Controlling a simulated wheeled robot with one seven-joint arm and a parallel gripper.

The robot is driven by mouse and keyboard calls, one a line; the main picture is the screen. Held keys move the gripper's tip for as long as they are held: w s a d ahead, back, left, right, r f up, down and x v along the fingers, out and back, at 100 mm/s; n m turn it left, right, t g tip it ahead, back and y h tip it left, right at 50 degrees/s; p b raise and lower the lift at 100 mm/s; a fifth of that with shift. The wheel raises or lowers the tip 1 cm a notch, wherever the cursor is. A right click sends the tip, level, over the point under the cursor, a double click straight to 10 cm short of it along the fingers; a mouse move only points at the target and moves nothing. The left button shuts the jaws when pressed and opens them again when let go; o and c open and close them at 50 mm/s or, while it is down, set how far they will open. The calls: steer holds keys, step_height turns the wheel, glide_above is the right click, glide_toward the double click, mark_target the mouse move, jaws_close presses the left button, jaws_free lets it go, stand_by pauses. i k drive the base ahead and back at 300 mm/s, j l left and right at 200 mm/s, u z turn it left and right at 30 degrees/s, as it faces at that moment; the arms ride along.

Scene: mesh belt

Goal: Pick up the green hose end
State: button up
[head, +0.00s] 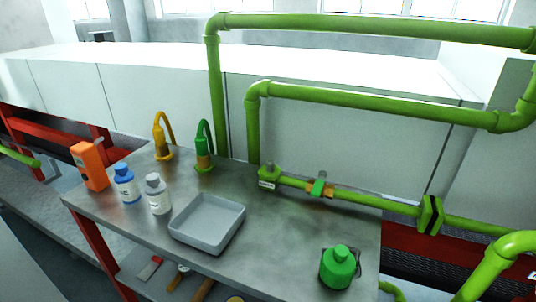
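A green hose end (203,150) stands upright at the back of the grey metal table (265,235). A curved dark green hose rises from its top, and a brownish band shows around its lower part. A similar yellow-orange hose end (163,143) stands to its left, apart from it. My gripper is not in view, so its state and its distance from the green hose end do not show.
A grey tray (207,238), a blue-capped bottle (125,184), a grey-capped bottle (157,194) and an orange device (89,166) stand in front. A green container (338,267) is at front right. Green pipes (370,103) run behind and right of the hose end.

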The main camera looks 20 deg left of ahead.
mark_target(203, 155)
steer(key=j+u, duration=0.1)
steer(key=u, duration=0.35)
steer(key=i+j+u, duration=0.1)
steer(key=u, duration=0.4)
